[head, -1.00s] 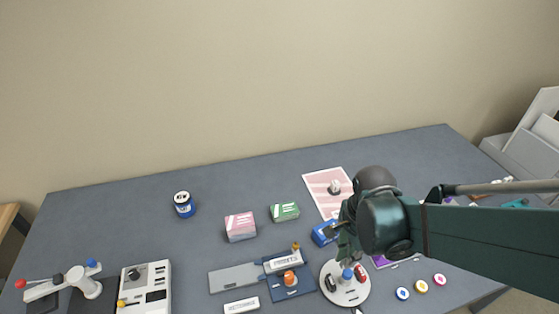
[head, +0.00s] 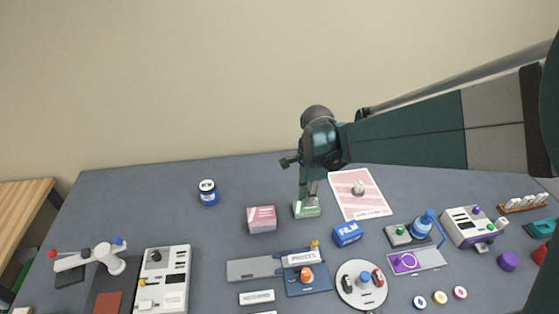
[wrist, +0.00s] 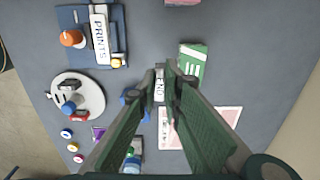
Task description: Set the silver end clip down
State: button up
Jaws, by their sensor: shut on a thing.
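The silver end clip (wrist: 160,88), a small pale piece with the letters "END", sits between my gripper's fingertips in the wrist view. My gripper (wrist: 163,74) is shut on it. In the head view my gripper (head: 309,190) points down over the back middle of the table, in line with the green box (head: 306,210). In the wrist view the green box (wrist: 193,64) lies to the right of the fingertips, apart from them. The clip is mostly hidden by the fingers in the head view, and its exact height above the table is hard to tell.
A pink box (head: 262,219) is left of the green box, a blue box (head: 347,234) to its right front. A pink striped sheet (head: 370,207) lies at right. A round white tray (head: 348,290) and blue "PRINTS" fixture (head: 305,286) stand in front. Bare table lies behind the pink box.

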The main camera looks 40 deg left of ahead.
jog(key=s+a+f, duration=0.2)
jog(key=a, duration=1.4)
jog(key=s+a+f, duration=0.1)
jog(key=s+a, duration=0.1)
jog(key=a, duration=1.4)
jog(key=shift+f, duration=0.35)
jog(key=shift+d, duration=0.1)
jog(key=shift+f, duration=3.15)
jog(key=shift+f, duration=1.85)
jog(key=shift+f, duration=0.2)
jog(key=o, duration=0.7)
